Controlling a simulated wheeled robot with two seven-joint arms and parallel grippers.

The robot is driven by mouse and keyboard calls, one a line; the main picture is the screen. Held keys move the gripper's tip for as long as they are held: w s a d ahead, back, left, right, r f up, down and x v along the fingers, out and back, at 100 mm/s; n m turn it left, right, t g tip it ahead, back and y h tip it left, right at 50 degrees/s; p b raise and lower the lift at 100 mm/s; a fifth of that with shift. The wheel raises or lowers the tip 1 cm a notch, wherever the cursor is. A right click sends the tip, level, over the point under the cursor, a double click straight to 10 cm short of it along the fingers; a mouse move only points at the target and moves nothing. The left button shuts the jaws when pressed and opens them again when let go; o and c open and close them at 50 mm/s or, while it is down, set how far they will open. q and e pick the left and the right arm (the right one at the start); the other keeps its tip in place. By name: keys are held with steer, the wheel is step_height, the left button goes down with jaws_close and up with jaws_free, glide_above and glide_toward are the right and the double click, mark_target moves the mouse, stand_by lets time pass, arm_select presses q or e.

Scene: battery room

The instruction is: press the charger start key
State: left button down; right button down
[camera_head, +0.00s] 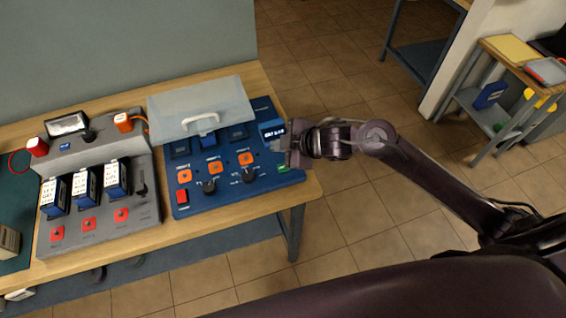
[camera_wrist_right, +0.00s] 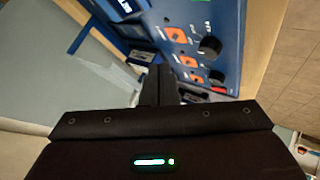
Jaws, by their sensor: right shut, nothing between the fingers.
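The charger is a blue sloped panel (camera_head: 222,200) on the wooden table, with orange keys (camera_head: 246,159), black knobs (camera_head: 209,186), a red switch (camera_head: 182,197) and a lit display (camera_head: 271,131). A small green key (camera_head: 283,168) sits near its right edge; key labels are too small to read. A clear lid (camera_head: 190,103) with a white handle stands over the panel's back part. My right gripper (camera_head: 284,148) is shut and empty at the panel's right side, just above the green key and beside the display. In the wrist view its fingers (camera_wrist_right: 160,86) point toward the panel. Contact cannot be told.
Left of the charger, a grey rack (camera_head: 147,213) holds several battery packs (camera_head: 116,178) with red buttons below. A dark green mat (camera_head: 14,190) lies at the table's far left. Floor is open right of the table; a shelf cart (camera_head: 466,101) stands far right.

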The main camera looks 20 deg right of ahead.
steer(key=shift+d+r+n+g+y, duration=0.15)
steer(key=shift+d+r+n+g, duration=0.15)
steer(key=shift+d+r+n, duration=0.25)
steer(key=shift+d+r+n+g+y, duration=0.15)
steer(key=shift+d+r+n+g, duration=0.15)
steer(key=shift+d+n, duration=0.25)
step_height(320, 180, down, 8)
steer(key=b, duration=0.7)
steer(key=shift+r, duration=0.25)
steer(key=shift+f+b, duration=0.4)
steer(key=shift+f, duration=0.3)
stand_by(0.5)
steer(key=shift+f, duration=0.35)
